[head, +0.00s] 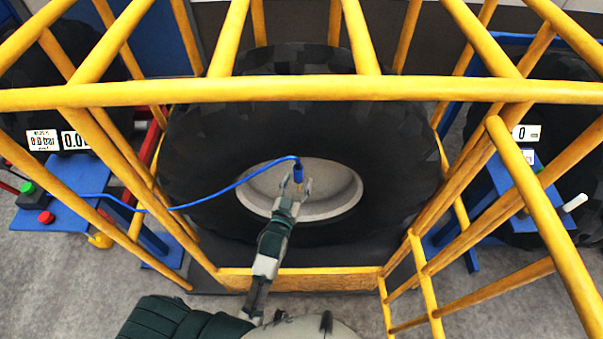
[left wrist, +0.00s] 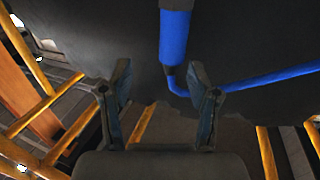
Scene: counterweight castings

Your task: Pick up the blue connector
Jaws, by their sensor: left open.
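The blue connector (head: 298,172) is at the end of a blue hose (head: 235,186), in front of the wheel's pale rim in the head view. My left gripper (head: 296,187) is open right at it, with its fingers reaching up around its lower part in that view. In the left wrist view the connector (left wrist: 174,38) comes down from the top edge, just beyond the open fingertips of the gripper (left wrist: 161,77) and closer to the right finger. I cannot tell whether a finger touches it. My right gripper is not in view.
A big black tire (head: 400,140) stands inside a yellow bar cage (head: 300,91), whose bars surround my arm. Blue stands with gauges are at left (head: 68,205) and right (head: 497,190). The hose runs left through the bars to the left stand.

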